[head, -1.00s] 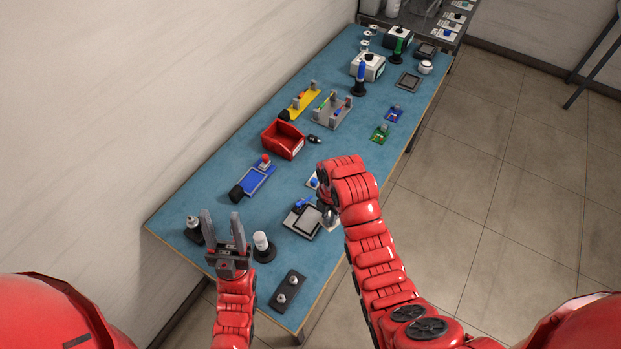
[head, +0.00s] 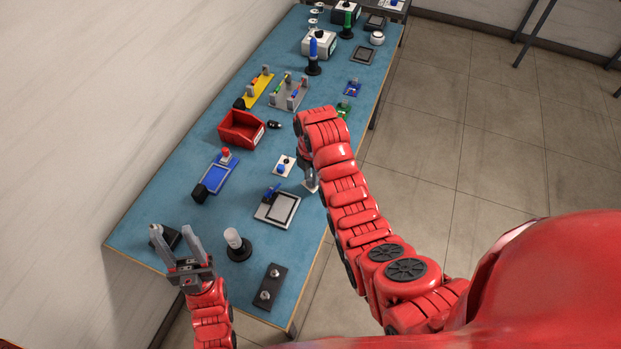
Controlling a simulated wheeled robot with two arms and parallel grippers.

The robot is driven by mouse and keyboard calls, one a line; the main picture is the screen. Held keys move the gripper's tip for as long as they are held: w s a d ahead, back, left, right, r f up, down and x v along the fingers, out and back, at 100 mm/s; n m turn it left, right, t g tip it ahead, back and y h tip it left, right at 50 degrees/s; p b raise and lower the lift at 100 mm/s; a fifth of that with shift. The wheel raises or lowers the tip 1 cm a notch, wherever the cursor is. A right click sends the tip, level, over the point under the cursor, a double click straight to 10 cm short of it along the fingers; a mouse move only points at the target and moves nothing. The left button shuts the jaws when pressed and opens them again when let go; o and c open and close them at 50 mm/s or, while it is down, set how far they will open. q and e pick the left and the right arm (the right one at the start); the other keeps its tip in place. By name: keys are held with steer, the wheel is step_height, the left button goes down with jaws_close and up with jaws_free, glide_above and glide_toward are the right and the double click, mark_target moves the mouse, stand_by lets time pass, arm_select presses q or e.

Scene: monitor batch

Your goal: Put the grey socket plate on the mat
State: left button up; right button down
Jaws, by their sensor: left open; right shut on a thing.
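My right gripper (head: 309,172) is largely hidden behind its own red arm, at the bench's right edge. It is shut on a pale plate (head: 311,187), of which only a corner shows; this may be the grey socket plate, but I cannot tell. A dark-framed grey square (head: 284,208), possibly the mat, lies left of and nearer than the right gripper, with a blue-handled piece at its left side. My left gripper (head: 176,246) is open, fingers upward in the picture, over the near left of the bench.
The blue bench (head: 150,205) also carries a white plate with a blue knob (head: 284,166), a red bin (head: 241,129), a blue tray (head: 216,177), a white-topped black stand (head: 237,245) and a dark plate with two metal posts (head: 268,287).

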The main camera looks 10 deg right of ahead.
steer(key=shift+w+d+r, duration=0.15)
steer(key=shift+w, duration=0.55)
steer(key=shift+w+d+r, duration=0.1)
steer(key=shift+w, duration=0.3)
steer(key=shift+w+d+f+p, duration=0.1)
steer(key=shift+w+p, duration=0.15)
steer(key=shift+w, duration=0.2)
steer(key=shift+w+d+f+p, duration=0.1)
steer(key=shift+w+p, duration=0.1)
steer(key=shift+w, duration=0.25)
steer(key=shift+f+p, duration=0.3)
steer(key=shift+f, duration=0.85)
steer(key=shift+f+p, duration=0.35)
steer(key=shift+f, duration=0.25)
steer(key=shift+f, duration=0.15)
